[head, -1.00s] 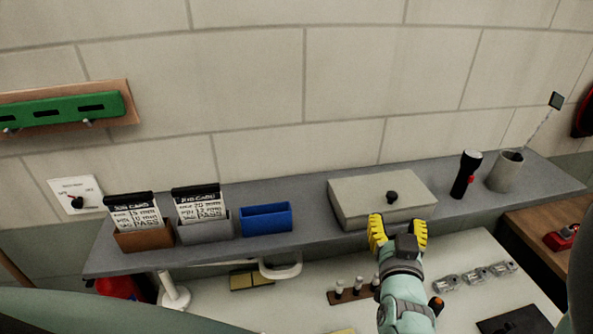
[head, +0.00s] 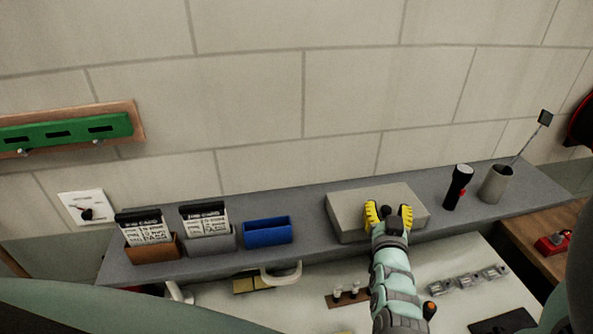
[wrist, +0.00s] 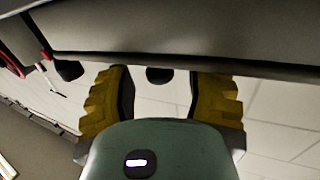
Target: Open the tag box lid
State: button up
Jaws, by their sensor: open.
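The tag box (head: 350,212) is a grey-beige box with a flat lid, sitting on the grey shelf; its lid is down. A dark round knob (head: 386,211) on the lid shows between the yellow fingers of my gripper (head: 388,214). My gripper is open, its fingers spread to either side of the knob over the lid's front part. In the wrist view my open gripper (wrist: 159,92) has the dark knob (wrist: 159,75) between its fingertips, with a gap on both sides. The box's surface (wrist: 180,35) fills the top of that view.
On the shelf (head: 305,222), a flashlight (head: 458,187) and a grey cup (head: 495,184) with a thin rod stand right of the box. A blue bin (head: 268,232) and two card holders with cards (head: 205,228) stand left. A white worktop (head: 440,265) lies below.

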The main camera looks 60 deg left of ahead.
jog(key=shift+w+a, duration=0.2)
jog(key=shift+a, duration=0.1)
jog(key=shift+o, duration=0.2)
grip_shut()
dwell(0.3)
